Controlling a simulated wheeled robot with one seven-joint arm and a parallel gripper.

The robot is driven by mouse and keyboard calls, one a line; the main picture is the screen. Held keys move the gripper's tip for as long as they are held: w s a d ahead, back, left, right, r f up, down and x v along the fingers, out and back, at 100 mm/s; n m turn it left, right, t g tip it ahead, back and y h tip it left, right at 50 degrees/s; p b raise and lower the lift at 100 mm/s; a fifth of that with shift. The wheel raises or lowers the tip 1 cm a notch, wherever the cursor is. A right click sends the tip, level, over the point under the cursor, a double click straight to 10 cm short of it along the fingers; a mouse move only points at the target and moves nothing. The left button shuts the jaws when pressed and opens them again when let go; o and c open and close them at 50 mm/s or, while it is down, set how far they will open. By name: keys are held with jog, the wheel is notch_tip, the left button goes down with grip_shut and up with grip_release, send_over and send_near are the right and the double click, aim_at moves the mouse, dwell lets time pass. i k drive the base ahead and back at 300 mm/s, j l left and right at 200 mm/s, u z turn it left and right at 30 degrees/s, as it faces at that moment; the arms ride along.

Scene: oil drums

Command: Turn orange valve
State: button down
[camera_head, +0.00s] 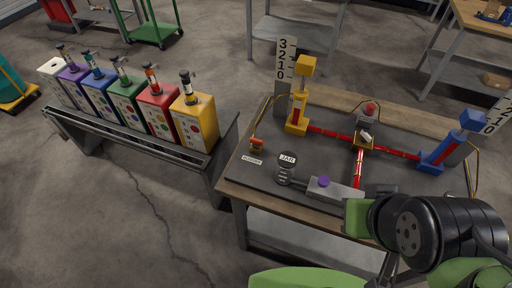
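A small orange part (257,143) stands at the left edge of the dark table top, above a small white label; it may be the orange valve, but it is too small to tell its shape or angle. In the middle of the red pipes sits a yellow-brown fitting (363,141) with a light handle. A yellow cylinder (297,112) with a yellow block on top stands at the back left, and a blue one (440,152) leans at the right. My arm's black and green links cover the table's front right corner. I see no gripper fingers.
Several coloured cans with taps, including a yellow can (196,122), stand on a metal bench (150,143) at left. Floor is clear in front of the bench.

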aim_at(257, 143)
jog(key=j+u, duration=0.25)
jog(key=u, duration=0.15)
jog(key=i+j+u, duration=0.1)
jog(key=u, duration=0.35)
jog(key=i+j+u, duration=0.1)
jog(key=j+u, duration=0.3)
jog(key=i+u, duration=0.1)
jog(key=u, duration=0.35)
